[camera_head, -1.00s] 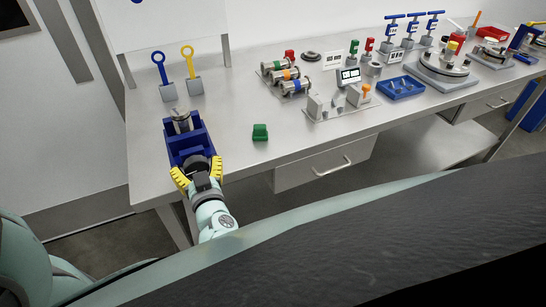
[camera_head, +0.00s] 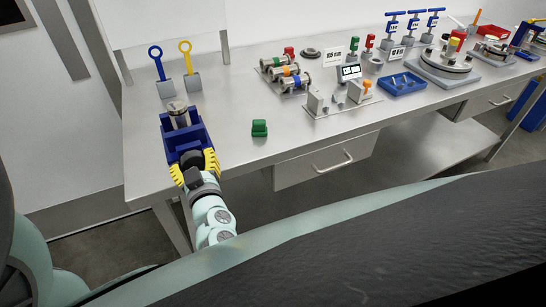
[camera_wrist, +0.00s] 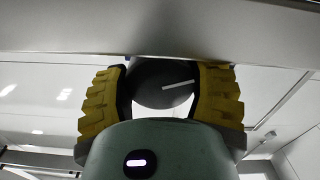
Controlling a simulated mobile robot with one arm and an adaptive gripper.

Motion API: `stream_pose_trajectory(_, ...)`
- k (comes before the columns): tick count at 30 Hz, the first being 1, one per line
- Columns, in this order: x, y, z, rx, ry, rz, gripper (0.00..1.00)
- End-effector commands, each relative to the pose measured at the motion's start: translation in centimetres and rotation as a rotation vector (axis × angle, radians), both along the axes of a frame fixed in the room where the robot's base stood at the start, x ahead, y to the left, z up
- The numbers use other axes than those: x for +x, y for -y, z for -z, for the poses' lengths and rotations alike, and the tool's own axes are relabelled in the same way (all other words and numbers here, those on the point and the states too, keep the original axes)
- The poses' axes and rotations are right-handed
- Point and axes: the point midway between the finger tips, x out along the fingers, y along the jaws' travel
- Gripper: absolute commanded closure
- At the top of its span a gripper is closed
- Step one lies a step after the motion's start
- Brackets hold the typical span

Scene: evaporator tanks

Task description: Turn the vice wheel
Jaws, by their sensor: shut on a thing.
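The blue vice (camera_head: 184,138) is mounted at the left front edge of the steel workbench, with a metal cylinder (camera_head: 179,113) at its far end. My gripper (camera_head: 195,168) is at the front of the vice, with its yellow fingers on either side of the wheel. In the wrist view, my gripper (camera_wrist: 166,95) is shut on the dark round vice wheel (camera_wrist: 163,82), one yellow finger at each side. A light line marks the wheel's face. In the head view the wheel is mostly hidden by my gripper.
A green block (camera_head: 259,128) sits on the bench right of the vice. Blue (camera_head: 160,68) and yellow (camera_head: 189,64) ring-topped handles stand behind it. A blue tray (camera_head: 402,84) and several fixtures are farther right. A drawer (camera_head: 324,161) is under the bench front.

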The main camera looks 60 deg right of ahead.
Motion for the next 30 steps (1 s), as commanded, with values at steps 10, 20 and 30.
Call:
stream_pose_trajectory(10, 0.00, -0.02, 0.01, -0.004, -0.005, -0.001, 0.31)
stream_pose_trajectory(20, 0.01, -0.01, -0.01, -0.004, -0.004, -0.001, 0.05)
stream_pose_trajectory(30, -0.04, 0.04, -0.07, 0.003, 0.000, 0.001, 0.05)
